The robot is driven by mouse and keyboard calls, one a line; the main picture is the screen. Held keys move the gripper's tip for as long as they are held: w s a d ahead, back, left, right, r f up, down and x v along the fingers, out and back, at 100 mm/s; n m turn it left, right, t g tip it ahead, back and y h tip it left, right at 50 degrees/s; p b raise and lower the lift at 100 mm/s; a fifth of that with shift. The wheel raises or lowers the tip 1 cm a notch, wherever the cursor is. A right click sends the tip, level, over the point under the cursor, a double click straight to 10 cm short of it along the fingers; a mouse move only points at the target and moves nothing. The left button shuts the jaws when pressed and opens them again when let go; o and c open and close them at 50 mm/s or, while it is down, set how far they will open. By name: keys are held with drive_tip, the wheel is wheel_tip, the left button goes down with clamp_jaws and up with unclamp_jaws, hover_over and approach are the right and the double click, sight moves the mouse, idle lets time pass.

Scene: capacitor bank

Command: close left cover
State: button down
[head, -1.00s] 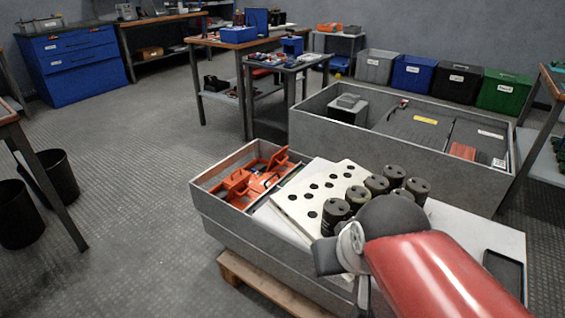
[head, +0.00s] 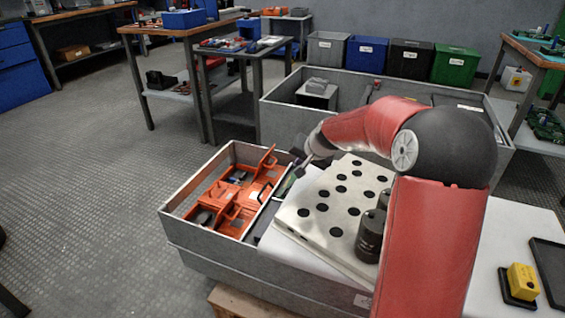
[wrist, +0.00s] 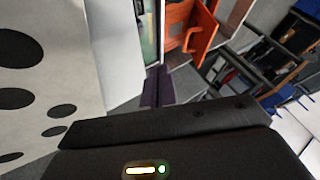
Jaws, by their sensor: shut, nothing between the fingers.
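An orange fixture (head: 230,200) lies in the left compartment of a grey open box. At its far right an orange cover flap (head: 268,159) stands raised and tilted. Orange parts with an upright flap (wrist: 203,35) also show in the wrist view. Which raised piece is the left cover I cannot tell for certain. My gripper (head: 298,166) is shut and empty, just right of the raised flap, above the divider between the orange fixture and the white perforated plate. It is apart from the flap in the wrist view. My arm hides part of the plate.
The white plate with black holes (head: 322,200) lies right of the fixture, with dark cylinders (head: 369,236) on it. A yellow block (head: 522,281) sits at the right, beside a black tray (head: 551,262). A larger grey bin (head: 275,113) stands behind. Floor at left is clear.

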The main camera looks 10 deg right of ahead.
drive_tip(key=x, duration=0.9)
drive_tip(key=shift+f+b, duration=0.25)
drive_tip(key=shift+b, duration=0.15)
drive_tip(key=w+a, duration=0.2)
drive_tip(key=shift+a+r, duration=0.2)
drive_tip(key=shift+a, duration=0.2)
drive_tip(key=shift+w+a, duration=0.3)
drive_tip(key=shift+r, duration=0.15)
